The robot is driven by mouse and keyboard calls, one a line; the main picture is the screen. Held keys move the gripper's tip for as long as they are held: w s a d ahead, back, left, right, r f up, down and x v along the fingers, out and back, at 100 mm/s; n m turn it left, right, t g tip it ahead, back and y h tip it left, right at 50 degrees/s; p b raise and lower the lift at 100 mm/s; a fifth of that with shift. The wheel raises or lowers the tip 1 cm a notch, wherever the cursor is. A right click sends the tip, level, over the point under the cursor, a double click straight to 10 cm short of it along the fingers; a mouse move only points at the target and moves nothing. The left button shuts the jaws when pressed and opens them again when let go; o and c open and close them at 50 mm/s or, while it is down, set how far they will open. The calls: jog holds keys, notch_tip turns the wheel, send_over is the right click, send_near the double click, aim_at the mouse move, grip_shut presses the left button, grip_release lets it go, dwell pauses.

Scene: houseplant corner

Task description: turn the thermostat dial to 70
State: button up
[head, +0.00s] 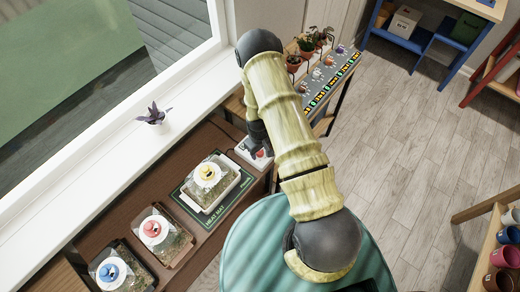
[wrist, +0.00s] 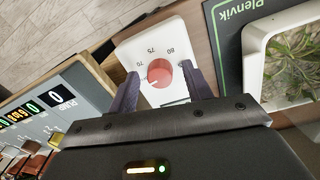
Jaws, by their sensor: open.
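The thermostat is a white box (wrist: 135,48) with a round red dial (wrist: 160,73) on its face. The numbers 70, 75 and 80 are printed around the dial, with 70 on the left and 80 at the upper right in the wrist view. I cannot clearly tell which number the dial points to. In the head view the thermostat (head: 243,156) is partly hidden under my arm. My gripper (wrist: 160,71) is open, with one finger on each side of the dial and a gap to it on both sides. It is also at the thermostat in the head view (head: 262,148).
Trays with red (head: 154,230) and blue (head: 111,271) lids stand further along the wooden shelf.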

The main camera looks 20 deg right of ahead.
jog(key=shift+c, duration=0.2)
jog(key=c, duration=0.9)
jog(key=shift+c, duration=0.2)
jog(key=shift+m+b, duration=0.35)
jog(key=shift+m, duration=0.05)
jog(key=m+b, duration=0.2)
jog(key=m, duration=0.2)
jog(key=shift+w+f+b, duration=0.1)
jog(key=shift+b, duration=0.3)
jog(key=m+b, duration=0.2)
jog(key=m, duration=0.3)
jog(key=o, duration=1)
